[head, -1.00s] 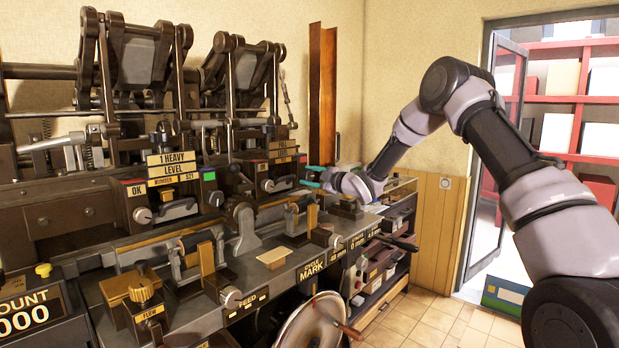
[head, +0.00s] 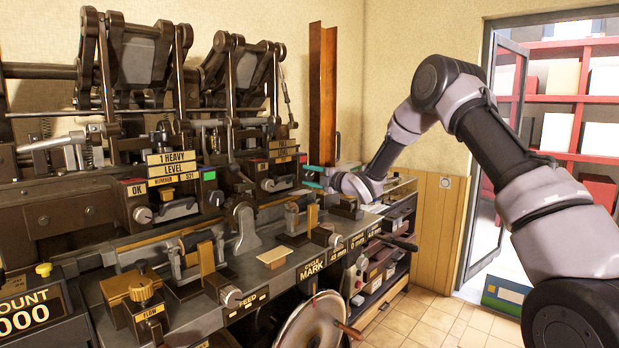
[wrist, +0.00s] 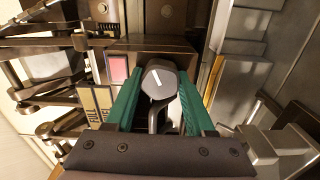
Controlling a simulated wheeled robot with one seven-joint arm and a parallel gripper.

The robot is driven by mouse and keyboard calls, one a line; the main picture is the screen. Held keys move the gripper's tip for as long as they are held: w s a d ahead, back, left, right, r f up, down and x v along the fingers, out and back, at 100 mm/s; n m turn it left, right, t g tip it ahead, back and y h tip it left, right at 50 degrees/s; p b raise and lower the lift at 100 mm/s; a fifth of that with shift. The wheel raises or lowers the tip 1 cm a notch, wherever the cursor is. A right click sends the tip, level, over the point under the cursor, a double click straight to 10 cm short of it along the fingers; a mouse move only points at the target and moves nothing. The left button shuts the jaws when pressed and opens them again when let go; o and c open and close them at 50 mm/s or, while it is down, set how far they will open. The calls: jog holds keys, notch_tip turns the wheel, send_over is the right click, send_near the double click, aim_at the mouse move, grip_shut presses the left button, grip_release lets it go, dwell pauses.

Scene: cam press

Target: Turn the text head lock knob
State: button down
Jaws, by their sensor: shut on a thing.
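The knob (wrist: 158,78) is dark, with a white line on its face. In the wrist view it sits between the two green fingers of my gripper (wrist: 158,90), which is shut on it. The line is tilted a little off the picture's vertical. A pink-red square and yellow label plates lie left of the knob. In the head view my gripper (head: 314,178) is at the right end of the second press head (head: 268,178). The knob itself is hard to make out there.
A silver-faced knob (head: 267,185) is on the same head, left of my gripper. The bench ledge (head: 290,268) with blocks and levers runs below. A tall brown metal upright (head: 322,95) stands behind. The tiled floor (head: 440,320) at the right is open.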

jog(key=shift+f, duration=0.1)
jog(key=shift+c, duration=1.3)
grip_release()
jog(key=v, duration=1.1)
